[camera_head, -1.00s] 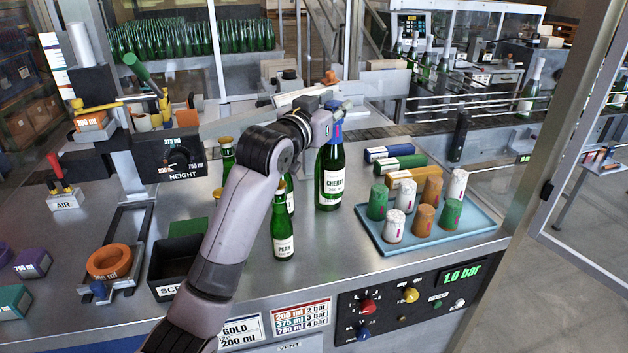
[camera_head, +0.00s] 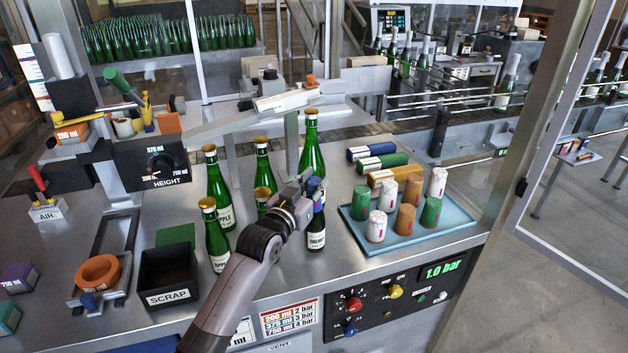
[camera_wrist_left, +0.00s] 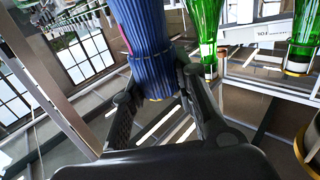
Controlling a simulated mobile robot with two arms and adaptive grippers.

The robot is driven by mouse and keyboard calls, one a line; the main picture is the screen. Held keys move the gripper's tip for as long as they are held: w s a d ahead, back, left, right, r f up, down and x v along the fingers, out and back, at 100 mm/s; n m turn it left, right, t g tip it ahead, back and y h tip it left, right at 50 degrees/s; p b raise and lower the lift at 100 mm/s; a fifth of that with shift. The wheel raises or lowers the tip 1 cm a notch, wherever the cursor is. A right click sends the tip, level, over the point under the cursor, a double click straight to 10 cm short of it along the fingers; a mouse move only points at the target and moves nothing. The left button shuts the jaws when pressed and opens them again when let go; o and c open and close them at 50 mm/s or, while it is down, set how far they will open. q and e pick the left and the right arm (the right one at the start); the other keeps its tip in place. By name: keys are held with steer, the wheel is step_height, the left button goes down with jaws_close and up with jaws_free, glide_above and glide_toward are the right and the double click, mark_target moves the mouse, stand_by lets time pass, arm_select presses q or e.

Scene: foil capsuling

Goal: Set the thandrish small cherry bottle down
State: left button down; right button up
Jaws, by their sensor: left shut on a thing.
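The small cherry bottle (camera_head: 316,241) is dark, with a pale label and a blue foil on its neck. It is upright at the front of the bottle group, low over the metal counter; I cannot tell whether its base touches. My left gripper (camera_head: 308,187) is shut on its blue-foiled upper part. In the left wrist view the pleated blue foil (camera_wrist_left: 147,45) is between the two fingers (camera_wrist_left: 158,105). A tall gold-topped green bottle (camera_head: 312,155) stands close behind, partly hidden by the gripper. My right gripper is not in view.
Several gold-topped bottles stand left of the gripper, including an apple bottle (camera_head: 217,190). A blue tray (camera_head: 372,243) of colored capsules is close on the right. A black scrap bin (camera_head: 168,278) is at left. Bare counter lies in front, above the control panel (camera_head: 400,296).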

arm_select(q)
steer(key=shift+r, duration=0.1)
steer(key=c, duration=1.5)
jaws_free()
steer(key=shift+o, duration=1)
steer(key=shift+s+a, duration=0.15)
steer(key=shift+s, duration=0.2)
steer(key=b+v, duration=0.2)
steer(key=v, duration=0.9)
steer(key=shift+s+b, duration=0.15)
steer(key=shift+b, duration=0.25)
